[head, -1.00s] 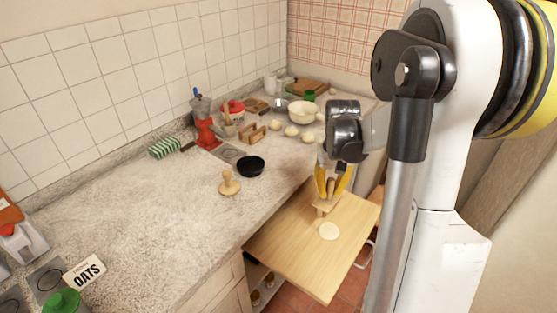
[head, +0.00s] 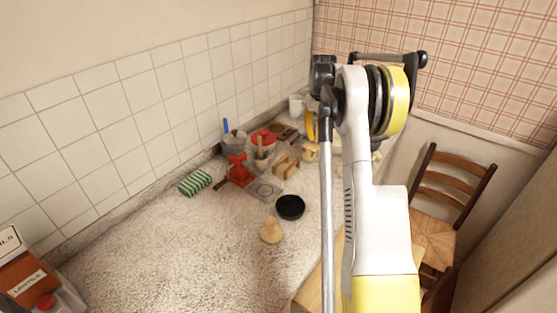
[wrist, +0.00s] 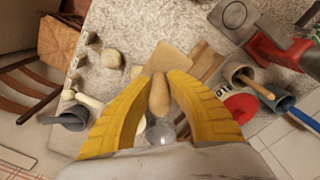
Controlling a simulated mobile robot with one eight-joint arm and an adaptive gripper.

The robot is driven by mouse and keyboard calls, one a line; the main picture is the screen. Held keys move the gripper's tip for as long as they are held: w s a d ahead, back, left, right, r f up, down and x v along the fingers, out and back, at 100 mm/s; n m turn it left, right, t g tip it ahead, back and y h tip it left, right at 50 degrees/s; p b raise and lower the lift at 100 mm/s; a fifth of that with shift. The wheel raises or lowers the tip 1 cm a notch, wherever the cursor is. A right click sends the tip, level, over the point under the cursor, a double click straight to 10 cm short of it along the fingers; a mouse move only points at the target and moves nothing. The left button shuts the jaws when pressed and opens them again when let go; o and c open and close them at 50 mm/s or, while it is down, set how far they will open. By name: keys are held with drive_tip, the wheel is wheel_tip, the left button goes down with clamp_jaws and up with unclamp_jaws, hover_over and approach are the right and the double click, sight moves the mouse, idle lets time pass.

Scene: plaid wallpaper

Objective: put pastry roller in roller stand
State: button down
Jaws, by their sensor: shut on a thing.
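My gripper (wrist: 164,78) is shut on the wooden handle of the pastry roller (wrist: 169,59) in the wrist view. The roller's broad pale head points away from the fingers, over the counter. In the head view one yellow finger (head: 310,126) shows beside my arm, with part of the pale roller (head: 311,151) below it; my arm hides the rest. The roller stand (head: 286,167), a brown wooden frame with raised ends, is on the counter just left of the roller. In the wrist view the stand (wrist: 206,64) lies right of the roller head; I cannot tell whether they touch.
A black bowl (head: 290,207) and wooden stamp (head: 271,230) are nearer. Dough balls (wrist: 113,59) lie nearby.

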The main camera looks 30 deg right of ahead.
drive_tip(key=shift+w+a+f+b, duration=0.5)
drive_tip(key=shift+w+a+f, duration=0.75)
drive_tip(key=shift+f, duration=0.5)
drive_tip(key=shift+w+a+f+b, duration=0.45)
drive_tip(key=shift+w+a+f, duration=0.65)
drive_tip(key=shift+w+f, duration=0.5)
drive_tip(key=shift+w+a+f+b, duration=0.5)
drive_tip(key=shift+w+a+f, duration=0.65)
drive_tip(key=shift+f, duration=0.75)
drive_tip(key=shift+f, duration=0.15)
drive_tip(key=c, duration=1.4)
unclamp_jaws()
